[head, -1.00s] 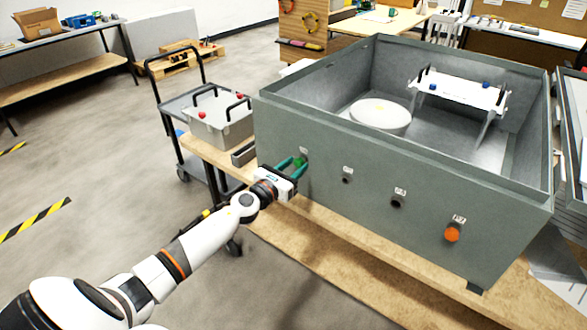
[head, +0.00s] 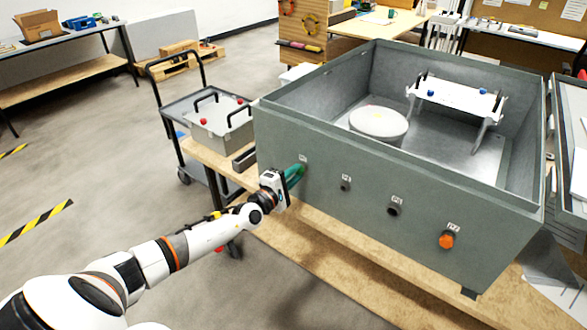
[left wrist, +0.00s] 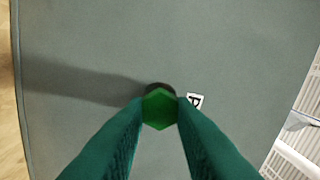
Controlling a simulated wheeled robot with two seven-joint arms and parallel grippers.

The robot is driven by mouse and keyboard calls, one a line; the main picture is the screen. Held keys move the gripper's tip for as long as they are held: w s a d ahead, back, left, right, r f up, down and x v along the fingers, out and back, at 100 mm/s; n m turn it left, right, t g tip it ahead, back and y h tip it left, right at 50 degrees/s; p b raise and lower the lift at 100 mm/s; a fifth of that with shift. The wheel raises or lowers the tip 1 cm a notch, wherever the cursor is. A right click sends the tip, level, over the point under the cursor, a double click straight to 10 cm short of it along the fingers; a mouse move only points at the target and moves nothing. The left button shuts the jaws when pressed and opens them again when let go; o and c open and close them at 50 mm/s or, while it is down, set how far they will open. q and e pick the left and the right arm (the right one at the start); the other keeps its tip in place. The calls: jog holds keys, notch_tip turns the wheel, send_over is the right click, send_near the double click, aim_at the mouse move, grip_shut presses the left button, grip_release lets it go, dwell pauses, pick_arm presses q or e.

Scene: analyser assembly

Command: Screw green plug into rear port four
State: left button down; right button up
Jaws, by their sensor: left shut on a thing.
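My left gripper (head: 296,171) has teal fingers and is at the leftmost port on the near wall of the grey housing (head: 330,220). In the left wrist view the gripper (left wrist: 159,112) is shut on the green plug (left wrist: 158,107), which shows its hexagonal head end-on. The dark port rim (left wrist: 158,88) shows just behind the plug, which lines up closely with it. How deep the plug sits is hidden. In the head view the fingers largely hide the plug. A small label (left wrist: 195,101) is beside the port. My right gripper is not in view.
Two dark open ports (head: 346,186) (head: 393,210) and an orange plug (head: 447,240) follow along the same wall. The housing stands on a wooden bench (head: 300,255). A grey case (head: 222,122) sits behind left, near a trolley (head: 178,100). Floor at left is clear.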

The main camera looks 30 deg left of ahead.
pick_arm(q)
jog(key=shift+m+p, duration=2)
jog(key=shift+m, duration=3.6)
jog(key=m+p, duration=0.2)
jog(key=m, duration=0.4)
jog(key=shift+a, duration=0.1)
jog(key=c, duration=1.2)
grip_release()
jog(key=shift+o, duration=0.2)
